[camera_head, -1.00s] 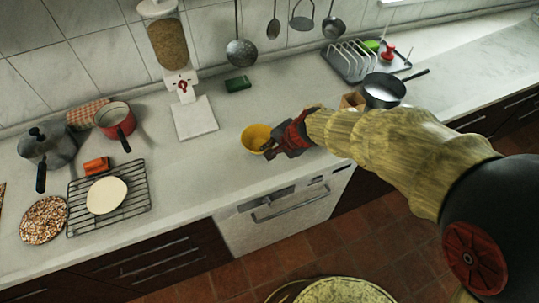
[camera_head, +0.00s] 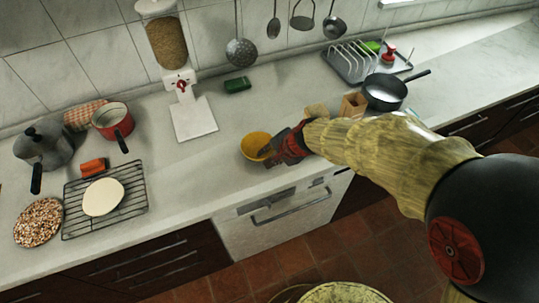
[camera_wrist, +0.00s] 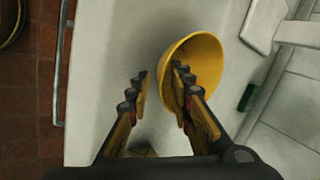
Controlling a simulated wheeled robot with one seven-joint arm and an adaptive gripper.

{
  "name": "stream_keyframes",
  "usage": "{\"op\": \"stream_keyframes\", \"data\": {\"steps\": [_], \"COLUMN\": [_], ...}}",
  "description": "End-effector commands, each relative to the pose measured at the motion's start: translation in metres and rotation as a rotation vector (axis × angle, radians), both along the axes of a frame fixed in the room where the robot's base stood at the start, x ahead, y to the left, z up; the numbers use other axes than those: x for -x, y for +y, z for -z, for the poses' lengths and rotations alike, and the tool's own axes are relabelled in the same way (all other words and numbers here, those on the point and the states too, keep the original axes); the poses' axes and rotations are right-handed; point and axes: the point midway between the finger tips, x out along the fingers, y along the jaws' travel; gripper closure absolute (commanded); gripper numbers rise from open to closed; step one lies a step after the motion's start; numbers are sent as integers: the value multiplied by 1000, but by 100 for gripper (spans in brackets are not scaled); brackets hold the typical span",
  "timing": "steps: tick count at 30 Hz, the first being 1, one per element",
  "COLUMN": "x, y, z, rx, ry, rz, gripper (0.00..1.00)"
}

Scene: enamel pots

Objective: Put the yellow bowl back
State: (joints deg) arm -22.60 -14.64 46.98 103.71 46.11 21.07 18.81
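The yellow bowl (camera_head: 254,143) is on the white counter in front of the dispenser, near the counter's front edge. In the wrist view the bowl (camera_wrist: 205,52) shows its rim and part of its inside. My gripper (camera_head: 270,155) reaches it from the right in the head view. In the wrist view my gripper (camera_wrist: 159,77) is open, its fingers apart. The right finger overlaps the bowl and the left finger is outside it, with a gap to the bowl's wall. I cannot tell whether the right finger touches the bowl.
A grain dispenser (camera_head: 181,85) stands behind the bowl, with a green sponge (camera_head: 238,84) to its right. A wooden box (camera_head: 353,105) and a dark pan (camera_head: 384,91) are right, near the dish rack (camera_head: 352,62). A wire rack (camera_head: 133,190) and pots lie left. Counter left of the bowl is clear.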

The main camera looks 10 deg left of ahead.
Motion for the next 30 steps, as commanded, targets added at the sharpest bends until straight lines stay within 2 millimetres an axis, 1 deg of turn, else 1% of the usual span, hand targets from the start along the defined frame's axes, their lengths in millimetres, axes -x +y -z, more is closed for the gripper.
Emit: {"op": "stream_keyframes", "data": {"steps": [8,11,14,24,30], "x": [0,0,3,25,36], "y": [0,0,-4,-34,-46], "z": [0,-4,-16,-75,-98], "rx": [0,0,-1,-2,-1], "ry": [0,0,-3,-3,-1], "rz": [0,0,1,2,1], "gripper": [76,76,76,76,76]}}
